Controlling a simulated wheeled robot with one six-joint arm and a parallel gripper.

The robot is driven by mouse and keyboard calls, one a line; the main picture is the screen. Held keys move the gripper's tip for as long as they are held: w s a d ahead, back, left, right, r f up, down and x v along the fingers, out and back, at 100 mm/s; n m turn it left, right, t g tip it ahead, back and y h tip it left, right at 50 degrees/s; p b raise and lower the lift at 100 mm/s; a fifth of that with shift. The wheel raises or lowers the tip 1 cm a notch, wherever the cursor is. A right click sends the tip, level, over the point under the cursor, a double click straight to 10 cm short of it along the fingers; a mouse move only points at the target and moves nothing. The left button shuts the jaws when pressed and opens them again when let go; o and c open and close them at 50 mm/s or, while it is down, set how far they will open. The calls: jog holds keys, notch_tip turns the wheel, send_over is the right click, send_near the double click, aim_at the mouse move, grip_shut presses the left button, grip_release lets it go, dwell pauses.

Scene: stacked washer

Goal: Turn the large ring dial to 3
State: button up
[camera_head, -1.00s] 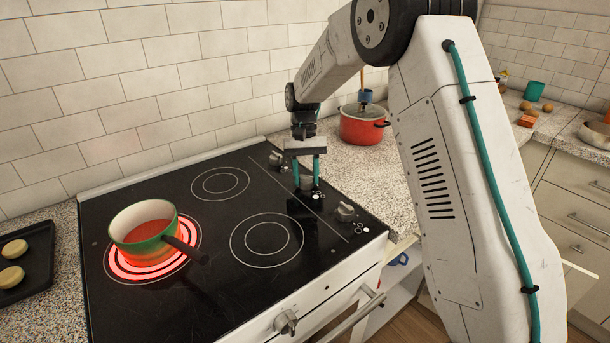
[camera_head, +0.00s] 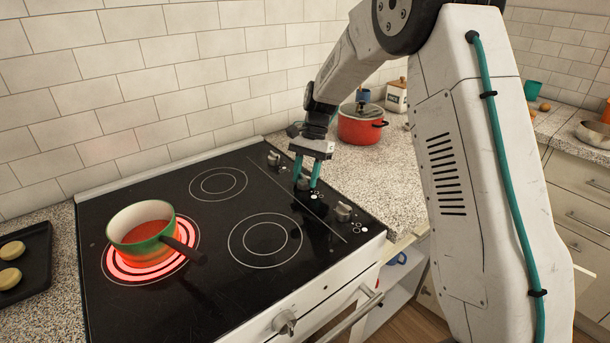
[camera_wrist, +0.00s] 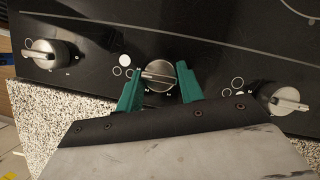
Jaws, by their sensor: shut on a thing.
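A row of silver dials sits on the black cooktop's right-hand strip. My gripper (camera_head: 305,181) points down at the middle dial (camera_wrist: 158,76). In the wrist view its two teal fingers (camera_wrist: 161,80) are closed on opposite sides of this dial. The dial's raised bar lies nearly level in that view, slightly tilted. White circle marks lie beside the dial, one of them filled. The numbers around it are too small to read. The neighbouring dials (camera_wrist: 50,52) and (camera_wrist: 283,98) stand free on either side. In the head view the fingers partly hide the middle dial.
A green-and-orange pot (camera_head: 141,232) of red sauce sits on a glowing burner (camera_head: 118,266). A red lidded pot (camera_head: 360,128) stands on the counter behind my gripper. A baking tray (camera_head: 40,254) lies at left. A front knob (camera_head: 285,322) and oven handle are below.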

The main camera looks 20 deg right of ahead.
dwell(0.4)
jog(key=o, duration=1)
jog(key=shift+c, duration=0.2)
jog(key=v, duration=0.7)
jog(key=shift+r, duration=0.35)
jog(key=shift+w+d, duration=0.1)
jog(key=shift+d, duration=0.05)
